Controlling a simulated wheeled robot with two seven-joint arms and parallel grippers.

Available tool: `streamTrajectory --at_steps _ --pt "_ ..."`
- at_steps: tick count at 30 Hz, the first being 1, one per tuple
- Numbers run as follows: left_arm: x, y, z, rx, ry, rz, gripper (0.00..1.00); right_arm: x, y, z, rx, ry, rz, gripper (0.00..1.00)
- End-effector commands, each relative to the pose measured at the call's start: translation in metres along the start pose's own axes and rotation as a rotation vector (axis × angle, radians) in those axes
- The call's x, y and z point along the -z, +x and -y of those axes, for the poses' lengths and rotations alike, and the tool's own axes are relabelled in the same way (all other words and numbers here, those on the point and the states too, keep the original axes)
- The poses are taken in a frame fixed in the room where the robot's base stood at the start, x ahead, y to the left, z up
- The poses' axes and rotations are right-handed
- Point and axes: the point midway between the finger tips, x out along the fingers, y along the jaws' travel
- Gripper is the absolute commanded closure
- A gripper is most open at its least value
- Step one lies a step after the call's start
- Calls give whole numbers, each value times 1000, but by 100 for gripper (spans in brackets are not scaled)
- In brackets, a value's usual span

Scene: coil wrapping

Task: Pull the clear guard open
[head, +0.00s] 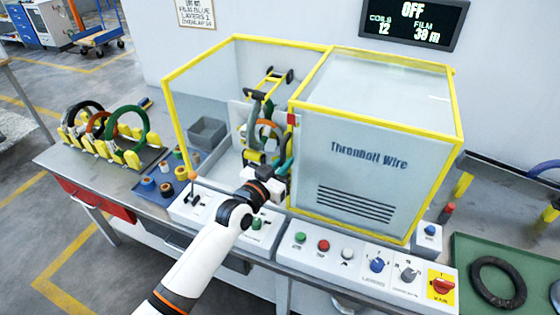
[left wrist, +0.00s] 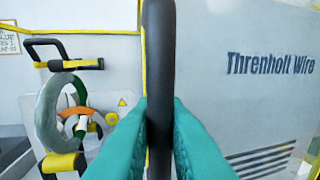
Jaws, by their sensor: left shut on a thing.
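The guarded machine has a yellow-edged enclosure with a grey panel (head: 365,150) lettered "Threnholt Wire" on its right. The bay on the left has a clear side pane (head: 197,100); no frame bar shows across its front top. In the left wrist view, the teal fingers of my left gripper (left wrist: 160,125) are shut on an upright black handle bar (left wrist: 158,50) at the panel's left edge. In the head view, my left gripper (head: 286,163) is at that edge, and my wrist partly hides it. My right gripper is not in view.
A ring-shaped wrapping head (head: 262,115) stands inside the bay, also in the left wrist view (left wrist: 62,110). The control panel (head: 345,258) runs along the front. A coil rack (head: 105,135) is at left; a green tray (head: 470,255) with a black coil is at right.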

Motion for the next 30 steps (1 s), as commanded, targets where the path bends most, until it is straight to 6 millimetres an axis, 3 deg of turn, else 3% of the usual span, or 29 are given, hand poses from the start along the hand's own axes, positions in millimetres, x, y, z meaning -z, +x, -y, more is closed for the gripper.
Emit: streamTrajectory --at_steps 7,8,9,12,23,30 --pt "1 0 0 0 -1 0 100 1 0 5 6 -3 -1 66" --pt "1 0 0 0 -1 0 86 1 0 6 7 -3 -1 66" --pt "1 0 0 0 -1 0 79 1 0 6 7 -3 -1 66" --pt "1 0 0 0 0 0 67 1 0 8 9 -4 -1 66" --pt "2 -7 0 0 0 -1 67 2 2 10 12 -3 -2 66" --pt "4 -49 0 0 0 0 67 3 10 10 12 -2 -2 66"
